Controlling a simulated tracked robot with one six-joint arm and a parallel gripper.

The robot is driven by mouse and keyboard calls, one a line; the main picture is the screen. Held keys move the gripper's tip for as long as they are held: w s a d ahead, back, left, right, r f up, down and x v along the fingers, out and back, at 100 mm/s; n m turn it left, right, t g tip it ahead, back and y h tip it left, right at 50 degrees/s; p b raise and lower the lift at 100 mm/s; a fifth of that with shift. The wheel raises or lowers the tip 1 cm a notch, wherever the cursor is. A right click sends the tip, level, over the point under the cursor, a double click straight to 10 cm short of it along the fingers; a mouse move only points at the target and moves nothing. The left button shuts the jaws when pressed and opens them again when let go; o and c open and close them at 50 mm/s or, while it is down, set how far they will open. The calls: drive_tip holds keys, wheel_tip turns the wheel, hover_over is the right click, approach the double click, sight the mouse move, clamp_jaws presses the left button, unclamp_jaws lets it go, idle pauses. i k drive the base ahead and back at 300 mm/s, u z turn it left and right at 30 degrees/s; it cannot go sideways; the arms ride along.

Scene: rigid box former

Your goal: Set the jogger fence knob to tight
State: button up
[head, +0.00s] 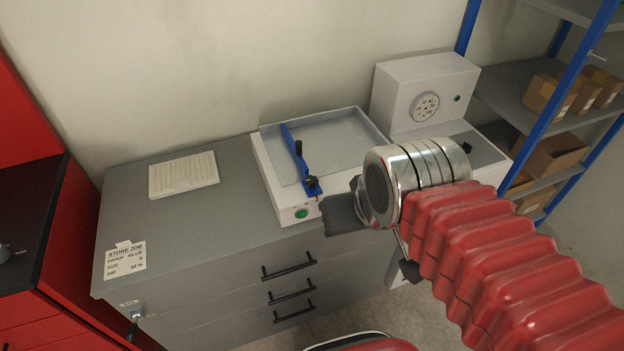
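The jogger (268,178) is a white, shallow tray unit on top of the grey cabinet. A blue fence bar (296,151) lies across its tray, with a small black knob (313,183) at the near end. The knob's marks are too small to read, so I cannot tell its setting. A green button (302,213) is on the jogger's front. My gripper (345,214), dark grey, is to the right of and nearer than the knob, apart from it in the picture. Its fingertips are not clear, and I see nothing held.
A white machine with a dial (425,107) stands right of the jogger. A paper pad (183,174) and a job card (125,260) lie on the grey cabinet (215,240). A red cabinet (58,240) is at left, a blue-post shelf with boxes (553,157) at right.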

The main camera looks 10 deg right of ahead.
sight(311, 181)
drive_tip(key=k, duration=1.35)
drive_tip(key=u, duration=0.55)
drive_tip(key=i, duration=1.7)
drive_tip(key=z, duration=0.2)
